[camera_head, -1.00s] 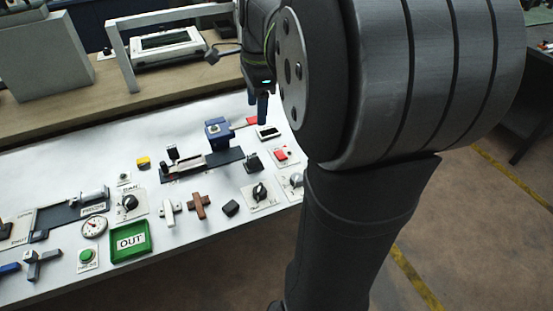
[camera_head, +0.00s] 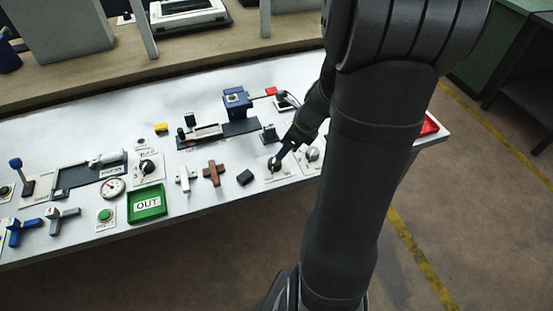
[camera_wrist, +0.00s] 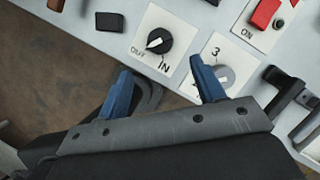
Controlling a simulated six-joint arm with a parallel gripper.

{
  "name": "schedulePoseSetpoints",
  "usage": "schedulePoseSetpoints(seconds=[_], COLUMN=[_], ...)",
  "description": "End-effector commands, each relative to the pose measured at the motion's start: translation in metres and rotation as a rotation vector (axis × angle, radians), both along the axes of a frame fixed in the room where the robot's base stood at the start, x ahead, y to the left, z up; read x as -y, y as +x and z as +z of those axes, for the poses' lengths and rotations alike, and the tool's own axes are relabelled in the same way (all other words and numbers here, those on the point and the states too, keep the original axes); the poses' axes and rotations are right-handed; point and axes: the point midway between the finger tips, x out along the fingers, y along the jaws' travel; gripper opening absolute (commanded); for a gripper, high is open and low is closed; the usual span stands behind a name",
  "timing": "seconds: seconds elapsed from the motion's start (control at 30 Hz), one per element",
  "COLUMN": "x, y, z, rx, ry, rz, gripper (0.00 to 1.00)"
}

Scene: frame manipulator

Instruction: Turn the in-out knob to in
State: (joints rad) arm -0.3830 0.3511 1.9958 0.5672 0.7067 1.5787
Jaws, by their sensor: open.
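The in-out knob (camera_wrist: 160,38) is a black dial on a white plate in the wrist view, with "IN" at its lower right and a small label, seemingly "OUT", at its lower left. Its white pointer mark faces that lower-left label. My gripper (camera_wrist: 164,87) is open, its two blue fingers apart and empty. In the picture the fingers sit below the knob, one lower left and one lower right, not around it. In the head view the knob (camera_head: 273,165) is close to my gripper (camera_head: 282,151), which partly covers it; contact cannot be told.
A grey numbered knob (camera_wrist: 225,76) is partly behind the right finger. A red switch (camera_wrist: 265,14) and a black handle (camera_wrist: 286,88) lie to the right. A black block (camera_head: 245,177) sits left of the knob. A green "OUT" sign (camera_head: 146,214) is further left.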

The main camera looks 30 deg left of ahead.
Motion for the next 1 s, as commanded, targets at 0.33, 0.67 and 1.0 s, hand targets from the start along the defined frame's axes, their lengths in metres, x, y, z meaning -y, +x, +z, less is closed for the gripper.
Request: schedulePoseSetpoints(seconds=[0.33, 0.67, 1.0], x=[-0.023, -0.037, -0.038], y=[0.000, 0.002, 0.002], z=[-0.056, -0.088, -0.092], rx=[-0.005, -0.001, 0.001], ry=[-0.001, 0.000, 0.000], rz=[0.002, 0.001, 0.002], gripper=[0.62, 0.62, 0.62])
